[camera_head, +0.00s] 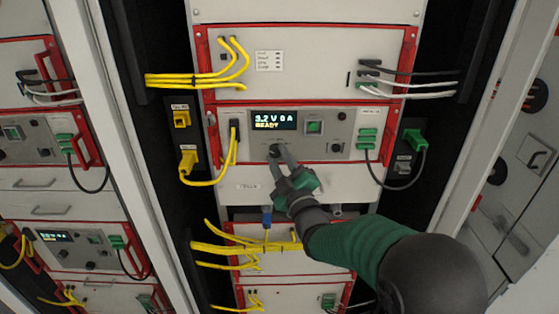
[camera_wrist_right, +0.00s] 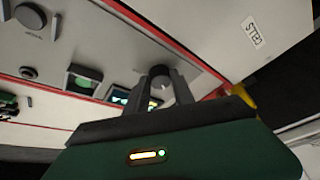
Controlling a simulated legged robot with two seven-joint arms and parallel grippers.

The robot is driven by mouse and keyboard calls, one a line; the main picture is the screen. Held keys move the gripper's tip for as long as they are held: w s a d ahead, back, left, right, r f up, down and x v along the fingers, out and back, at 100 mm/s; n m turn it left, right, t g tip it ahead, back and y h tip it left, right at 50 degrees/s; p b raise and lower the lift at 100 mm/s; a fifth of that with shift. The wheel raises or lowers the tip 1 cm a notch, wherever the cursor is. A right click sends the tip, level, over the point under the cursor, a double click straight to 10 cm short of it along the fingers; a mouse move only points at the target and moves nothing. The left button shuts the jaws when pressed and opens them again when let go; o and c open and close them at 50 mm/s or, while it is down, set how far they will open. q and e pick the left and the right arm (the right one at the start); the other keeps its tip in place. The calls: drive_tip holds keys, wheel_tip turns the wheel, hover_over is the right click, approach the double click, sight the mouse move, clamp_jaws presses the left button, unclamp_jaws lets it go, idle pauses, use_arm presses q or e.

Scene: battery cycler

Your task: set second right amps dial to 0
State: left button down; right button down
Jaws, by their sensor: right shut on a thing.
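The middle panel (camera_head: 218,146), framed in red, has a lit display (camera_head: 273,120) that appears to read "3.2 V 0 A" with "READY" below. My right gripper (camera_head: 281,154) reaches up from the lower right and is shut on a small dial below the display. In the right wrist view the dark round dial (camera_wrist_right: 160,75) sits between the two fingers of the gripper (camera_wrist_right: 160,92). A second dial (camera_head: 336,147) is further right on the same panel; it also shows in the right wrist view (camera_wrist_right: 30,15). The dial labels are too small to read. My left gripper is not in view.
A green button (camera_head: 314,127) is right of the display. Yellow cables (camera_head: 232,160) hang at the panel's left, and green connectors (camera_head: 367,139) with a black cable are at its right. More cabled panels are above, below and left.

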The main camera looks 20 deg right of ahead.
drive_tip(key=shift+a+f, duration=0.1)
drive_tip(key=c, duration=1.4)
unclamp_jaws()
drive_tip(key=o, duration=0.3)
drive_tip(key=shift+a, duration=0.1)
drive_tip(key=shift+s, duration=0.35)
drive_tip(key=b+v, duration=1.1)
drive_tip(key=v, duration=0.5)
drive_tip(key=shift+s+f+b, duration=0.1)
drive_tip(key=shift+b, duration=0.2)
